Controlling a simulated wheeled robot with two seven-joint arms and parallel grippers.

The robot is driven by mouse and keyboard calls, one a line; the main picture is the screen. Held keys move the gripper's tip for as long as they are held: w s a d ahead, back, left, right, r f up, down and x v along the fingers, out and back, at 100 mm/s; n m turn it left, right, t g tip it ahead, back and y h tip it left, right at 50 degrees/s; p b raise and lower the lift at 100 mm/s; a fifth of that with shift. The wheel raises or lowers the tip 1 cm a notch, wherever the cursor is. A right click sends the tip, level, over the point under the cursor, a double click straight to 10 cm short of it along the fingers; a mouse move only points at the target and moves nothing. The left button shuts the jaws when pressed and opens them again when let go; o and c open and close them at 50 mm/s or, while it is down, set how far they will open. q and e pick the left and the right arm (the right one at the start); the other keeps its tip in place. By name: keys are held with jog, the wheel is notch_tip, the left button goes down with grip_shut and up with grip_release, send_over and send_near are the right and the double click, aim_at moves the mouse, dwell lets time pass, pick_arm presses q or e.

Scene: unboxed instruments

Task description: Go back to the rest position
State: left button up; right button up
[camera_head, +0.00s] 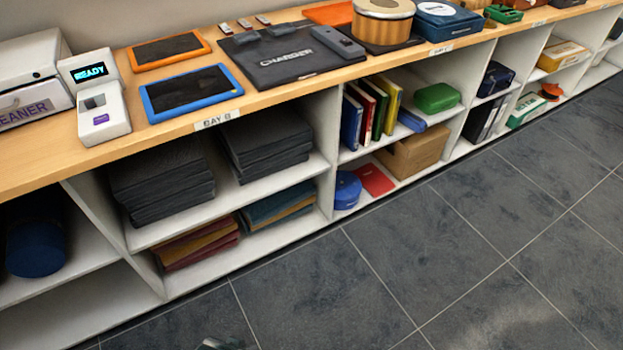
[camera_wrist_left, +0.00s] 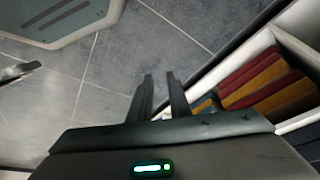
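My left gripper (camera_wrist_left: 160,78) shows in the left wrist view. Its two dark fingers stand a little apart with nothing between them, over the grey tiled floor. The fingers are clear of the shelf unit on the right of that view. A small shiny metal piece (camera_head: 212,344) shows at the bottom edge of the head view; I cannot tell which part it is. My right gripper cannot be made out in either view.
A long shelf unit with a wooden top (camera_head: 300,92) runs across the head view. It bears a blue-framed tablet (camera_head: 190,92), a READY device (camera_head: 97,100) and a charger mat (camera_head: 285,65). Folded dark cloths (camera_head: 163,180) lie below. The tiled floor (camera_head: 450,255) in front is clear.

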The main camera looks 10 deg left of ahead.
pick_arm(q)
jog(key=s+d+f+t+p, duration=0.1)
jog(key=s+f, duration=0.2)
jog(key=f, duration=1.3)
jog(key=shift+d+f+h, duration=0.2)
jog(key=shift+d+h, duration=0.05)
jog(key=shift+h, duration=0.05)
jog(key=shift+s+a, duration=0.1)
